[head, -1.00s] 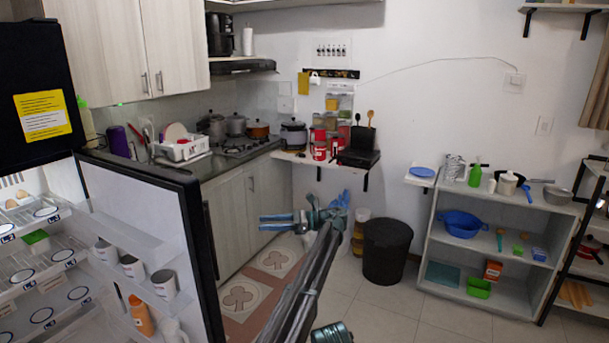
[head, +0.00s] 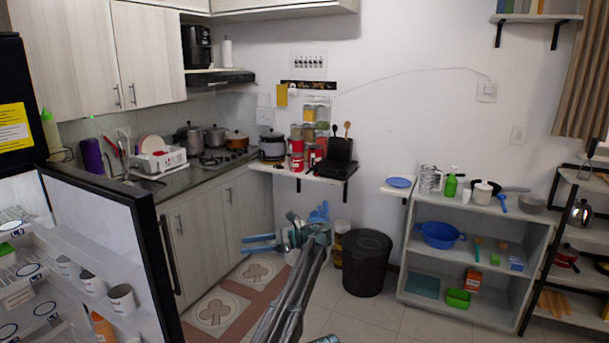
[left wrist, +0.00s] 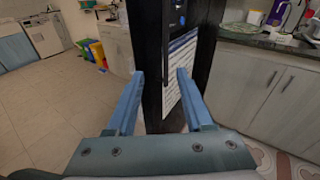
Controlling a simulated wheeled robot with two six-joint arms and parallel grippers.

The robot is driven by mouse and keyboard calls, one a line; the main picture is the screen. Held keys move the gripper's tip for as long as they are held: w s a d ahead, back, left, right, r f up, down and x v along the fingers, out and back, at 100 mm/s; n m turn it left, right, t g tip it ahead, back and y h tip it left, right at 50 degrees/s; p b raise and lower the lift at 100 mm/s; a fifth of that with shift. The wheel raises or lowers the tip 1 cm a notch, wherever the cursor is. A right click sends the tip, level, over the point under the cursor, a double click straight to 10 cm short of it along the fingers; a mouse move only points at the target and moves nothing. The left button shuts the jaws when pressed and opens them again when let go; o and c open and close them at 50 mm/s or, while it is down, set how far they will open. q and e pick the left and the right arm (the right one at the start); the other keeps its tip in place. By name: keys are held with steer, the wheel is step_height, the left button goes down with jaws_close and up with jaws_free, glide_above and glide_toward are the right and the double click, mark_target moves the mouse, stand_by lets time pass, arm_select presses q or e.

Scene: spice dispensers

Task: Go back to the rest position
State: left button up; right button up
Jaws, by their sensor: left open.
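My left gripper (head: 262,243) is open and empty in the head view, held in the air above the tiled floor, to the right of the open fridge door (head: 100,230). Its blue fingers point left. In the left wrist view, the two blue fingers (left wrist: 160,76) are spread apart, with nothing between them. A dark upright panel with a printed sheet (left wrist: 180,80) stands beyond them; whether they touch it I cannot tell. My right gripper does not show clearly in any view.
A black bin (head: 367,262) stands on the floor behind my left arm. A grey shelf unit (head: 480,210) with kitchenware stands at the right. A wall shelf (head: 310,170) holds red containers and a black appliance. Light floor lies open in the left wrist view (left wrist: 50,115).

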arm_select(q)
steer(key=s+a+f+n+h, duration=0.2)
steer(key=s+f+n+h, duration=0.15)
steer(key=s+f, duration=0.35)
steer(key=s+a+f+n+t+h, duration=0.1)
steer(key=s+a+f+n+h, duration=0.2)
steer(key=s, duration=0.7)
steer(key=s+a+f+n+h, duration=0.1)
steer(key=s+f+n+h, duration=0.2)
steer(key=s+f+h, duration=0.35)
steer(key=s+d+f+n+h, duration=0.2)
steer(key=s+d+f, duration=0.1)
steer(key=s+d, duration=1.3)
steer(key=shift+s+d+n+t+h, duration=0.3)
steer(key=shift+s+d+n, duration=0.05)
steer(key=shift+s, duration=0.15)
steer(key=shift+a, duration=0.1)
